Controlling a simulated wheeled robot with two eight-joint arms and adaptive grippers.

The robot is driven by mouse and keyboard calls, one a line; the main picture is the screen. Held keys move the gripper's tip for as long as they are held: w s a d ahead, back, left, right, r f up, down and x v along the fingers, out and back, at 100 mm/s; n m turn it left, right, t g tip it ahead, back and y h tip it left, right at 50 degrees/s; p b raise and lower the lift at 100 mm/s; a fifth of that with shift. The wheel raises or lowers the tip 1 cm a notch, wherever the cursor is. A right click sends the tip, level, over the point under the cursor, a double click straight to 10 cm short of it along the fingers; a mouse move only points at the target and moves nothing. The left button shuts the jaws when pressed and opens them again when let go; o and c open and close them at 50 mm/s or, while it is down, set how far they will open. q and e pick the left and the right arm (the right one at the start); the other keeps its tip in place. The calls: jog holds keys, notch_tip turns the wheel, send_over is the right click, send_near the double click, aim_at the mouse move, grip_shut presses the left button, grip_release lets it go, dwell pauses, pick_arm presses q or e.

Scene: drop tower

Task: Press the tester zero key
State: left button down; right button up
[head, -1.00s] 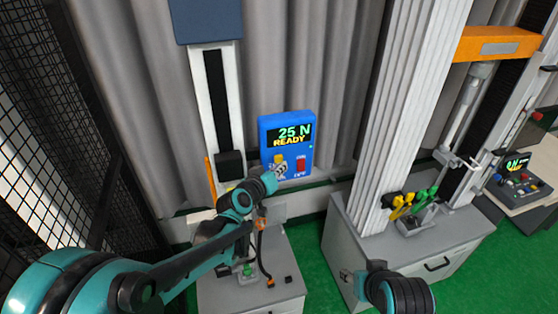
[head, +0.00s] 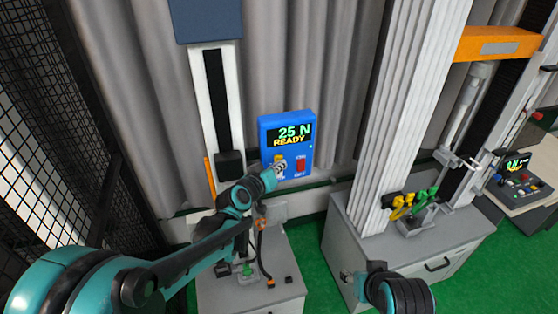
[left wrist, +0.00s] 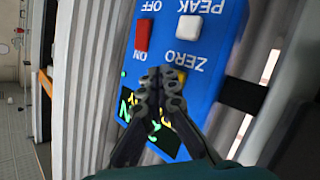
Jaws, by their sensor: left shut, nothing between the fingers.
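The blue tester box (head: 306,137) stands upright with its display reading 25 N READY. My left gripper (head: 279,167) is shut and empty in front of its lower left face. In the left wrist view the blue panel (left wrist: 213,50) appears upside down, with the ZERO label above the yellow key (left wrist: 181,75). The left fingertips (left wrist: 160,74) overlap the key's left side there; I cannot tell whether they touch it.
A red ON/OFF switch (head: 300,163) sits right of the key. A white PEAK key (left wrist: 189,26) shows in the left wrist view. A grey cabinet (head: 285,296) stands below, with a second test stand's cabinet (head: 385,262) to the right. Black mesh (head: 60,190) lines the left side.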

pick_arm(q)
jog(key=shift+w+a, duration=0.15)
jog(key=shift+w, duration=0.35)
dwell(0.3)
dwell(0.4)
jog(key=shift+s+d, duration=0.25)
jog(key=shift+s, duration=0.7)
jog(key=shift+s+d, duration=0.25)
jog(key=shift+s, duration=0.55)
jog(key=shift+s+d, duration=0.3)
jog(key=shift+s, duration=0.45)
jog(key=shift+s+d, duration=0.25)
jog(key=shift+s, duration=0.55)
jog(key=s+a+f+g+y+b, duration=0.2)
jog(key=s+a+f+b, duration=0.4)
jog(key=s+f+b, duration=0.1)
jog(key=s+a+f+g+y+b, duration=0.2)
jog(key=s+a+f+b, duration=0.4)
jog(key=s+f+b, duration=0.2)
jog(key=s+a+f+g+y+b, duration=0.2)
jog(key=s+a+f+b, duration=0.3)
jog(key=s+f, duration=0.6)
notch_tip(320, 180, down, 2)
jog(key=shift+a+f+b, duration=0.2)
jog(key=shift+a+b, duration=0.2)
jog(key=shift+b, duration=0.8)
